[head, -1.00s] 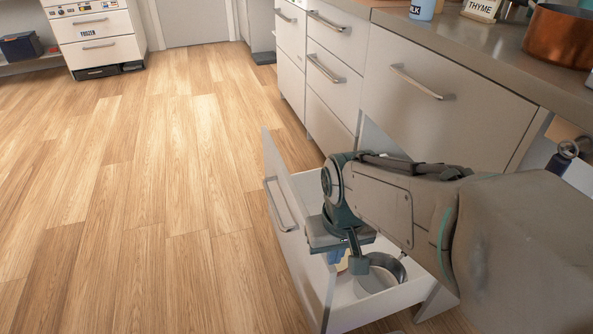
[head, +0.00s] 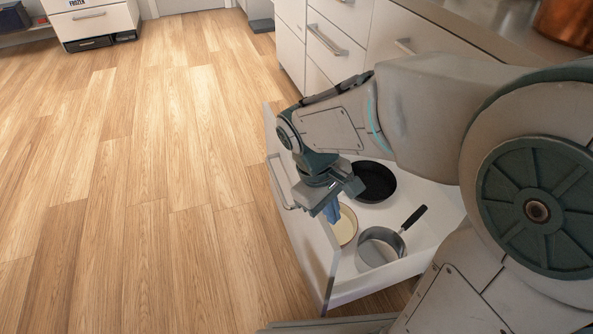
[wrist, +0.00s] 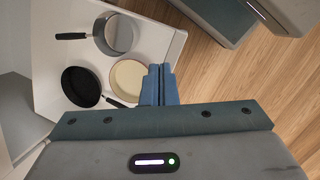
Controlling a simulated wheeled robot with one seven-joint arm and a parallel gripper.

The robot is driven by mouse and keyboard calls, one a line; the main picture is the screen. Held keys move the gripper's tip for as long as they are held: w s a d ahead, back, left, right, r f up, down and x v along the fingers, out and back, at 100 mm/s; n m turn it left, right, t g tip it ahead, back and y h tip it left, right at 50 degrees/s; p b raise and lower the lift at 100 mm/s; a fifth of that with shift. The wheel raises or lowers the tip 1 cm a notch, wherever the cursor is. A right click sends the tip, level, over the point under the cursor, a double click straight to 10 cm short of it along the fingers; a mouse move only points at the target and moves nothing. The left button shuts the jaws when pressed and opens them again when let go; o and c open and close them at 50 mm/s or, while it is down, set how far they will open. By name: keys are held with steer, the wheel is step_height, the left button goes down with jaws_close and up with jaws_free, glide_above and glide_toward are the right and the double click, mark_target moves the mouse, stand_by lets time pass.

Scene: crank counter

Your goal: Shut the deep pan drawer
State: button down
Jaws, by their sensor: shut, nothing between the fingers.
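The deep pan drawer (head: 333,282) is pulled well out from the counter, its white front on the left with a bar handle (head: 279,182). Inside are a black frying pan (head: 374,183), a cream pan (head: 345,225) and a steel saucepan (head: 377,248) with a black handle. In the wrist view the saucepan (wrist: 113,35), black pan (wrist: 80,88) and cream pan (wrist: 127,78) also show. My gripper (head: 332,211) is above the drawer, close to the inner side of its front. Its blue fingers (wrist: 158,82) are shut and empty. I cannot tell whether they touch the drawer front.
Closed drawers with bar handles (head: 327,40) line the counter, and a copper pot (head: 568,22) stands on the worktop. A white cabinet (head: 93,20) is at the far left. The wooden floor (head: 150,180) left of the drawer is clear.

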steer(key=w+a+n+t+h+p, duration=0.35)
steer(key=a+n+h, duration=0.25)
steer(key=a+n, duration=0.9)
steer(key=w+d+f+m+b, duration=0.1)
steer(key=w+d+f+b, duration=0.2)
steer(key=d, duration=0.6)
steer(key=shift+f+m+b, duration=0.4)
steer(key=shift+f+b, duration=0.95)
steer(key=shift+f, duration=0.45)
